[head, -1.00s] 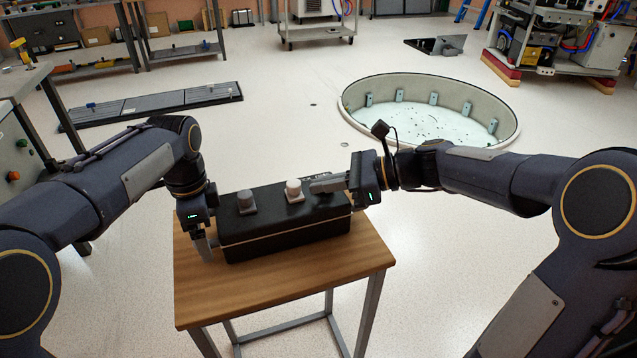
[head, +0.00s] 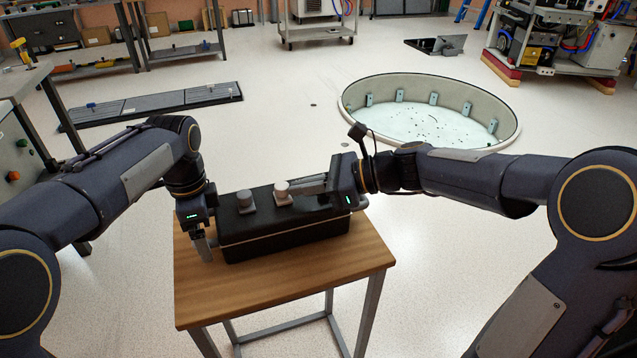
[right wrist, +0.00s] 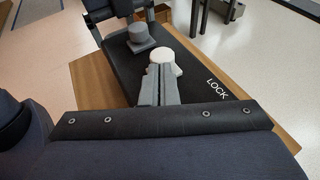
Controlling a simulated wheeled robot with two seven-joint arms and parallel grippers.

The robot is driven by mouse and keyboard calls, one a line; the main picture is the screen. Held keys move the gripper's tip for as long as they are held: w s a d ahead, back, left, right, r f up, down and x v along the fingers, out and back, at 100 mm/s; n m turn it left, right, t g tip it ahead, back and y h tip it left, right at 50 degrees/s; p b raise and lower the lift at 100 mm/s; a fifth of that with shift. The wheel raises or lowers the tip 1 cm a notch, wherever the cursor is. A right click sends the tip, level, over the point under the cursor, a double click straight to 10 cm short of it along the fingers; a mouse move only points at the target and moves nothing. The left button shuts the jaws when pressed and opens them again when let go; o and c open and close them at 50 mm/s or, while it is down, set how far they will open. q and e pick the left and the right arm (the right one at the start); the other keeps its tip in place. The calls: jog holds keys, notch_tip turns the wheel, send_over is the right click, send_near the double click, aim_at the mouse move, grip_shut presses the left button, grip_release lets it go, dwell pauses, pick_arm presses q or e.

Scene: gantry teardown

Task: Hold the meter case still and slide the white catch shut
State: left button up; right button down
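The black meter case (head: 285,239) lies on a small wooden-topped stand. On its lid are a white catch (head: 282,189) and, left of it, a grey knob (head: 246,202). The white catch also shows in the right wrist view (right wrist: 162,56), at the tips of my right gripper (right wrist: 158,75). The right fingers lie close together and meet the catch from its right side, without visibly clasping it. My left gripper (head: 205,248) is down at the case's left end; its far finger and grip are partly hidden.
White "LOCK" lettering (right wrist: 217,90) is on the lid near one edge. The stand's wooden top (head: 290,282) has bare room in front of the case. A round, low-walled pit (head: 430,112) is in the floor beyond, with open floor around it.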

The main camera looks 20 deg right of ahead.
jog(key=f+v, duration=0.1)
jog(key=v, duration=1.2)
jog(key=shift+s+d, duration=0.3)
jog(key=shift+d, duration=0.2)
